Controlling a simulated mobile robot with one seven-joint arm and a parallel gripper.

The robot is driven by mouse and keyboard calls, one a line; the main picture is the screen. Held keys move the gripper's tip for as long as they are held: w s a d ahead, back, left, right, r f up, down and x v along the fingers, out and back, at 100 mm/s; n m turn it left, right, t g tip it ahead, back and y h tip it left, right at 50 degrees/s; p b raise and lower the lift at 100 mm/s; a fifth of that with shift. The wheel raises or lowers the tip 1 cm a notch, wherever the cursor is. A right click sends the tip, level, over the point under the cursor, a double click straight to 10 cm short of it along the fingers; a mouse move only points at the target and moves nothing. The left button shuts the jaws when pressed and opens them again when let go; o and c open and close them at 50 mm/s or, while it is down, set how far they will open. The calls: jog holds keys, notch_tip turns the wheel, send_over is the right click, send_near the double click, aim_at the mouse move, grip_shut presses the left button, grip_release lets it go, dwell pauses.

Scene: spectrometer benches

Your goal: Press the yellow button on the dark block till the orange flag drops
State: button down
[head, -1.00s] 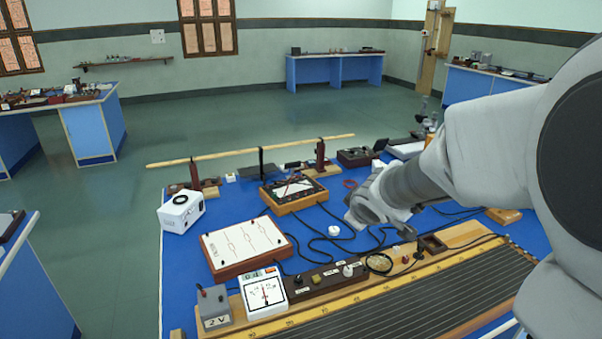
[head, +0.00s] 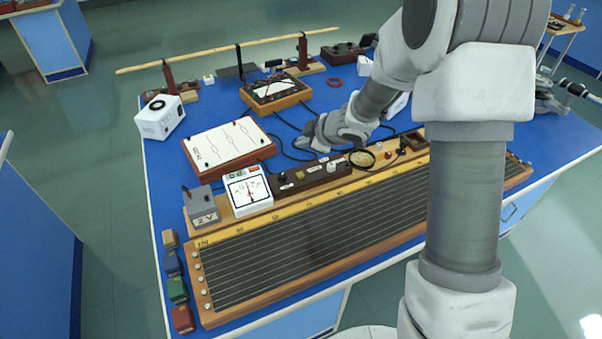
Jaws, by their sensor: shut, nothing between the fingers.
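The dark block (head: 316,179) is a long, low brown-black box on the wooden board, behind the striped wire bed. The yellow button (head: 300,175) is a small knob on its top, left of a white knob (head: 331,166). A small orange-red patch (head: 254,168) shows at the top edge of the white meter left of the block; I cannot tell whether it is the flag. My gripper (head: 301,143) is shut and empty. In the picture it is just above and behind the yellow button, apart from it. Its fingertips are small and hard to make out.
The white dial meter (head: 247,197) and grey 2 V box (head: 201,206) stand left of the block. A white panel (head: 227,143) and a wooden-framed instrument (head: 274,93) lie behind. Black cables cross the blue tabletop (head: 215,100). A black cable loop lies right of the block.

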aim_at(303, 176)
notch_tip(303, 176, down, 9)
jog(key=b, duration=0.8)
jog(key=shift+r+b, duration=0.1)
jog(key=shift+b, duration=0.25)
dwell(1.6)
jog(key=shift+f, duration=0.4)
jog(key=shift+f+b, duration=0.5)
jog(key=shift+b, duration=0.1)
dwell(0.4)
jog(key=shift+r, duration=0.1)
jog(key=shift+r+p, duration=0.8)
jog(key=shift+p, duration=0.2)
jog(key=shift+r, duration=0.1)
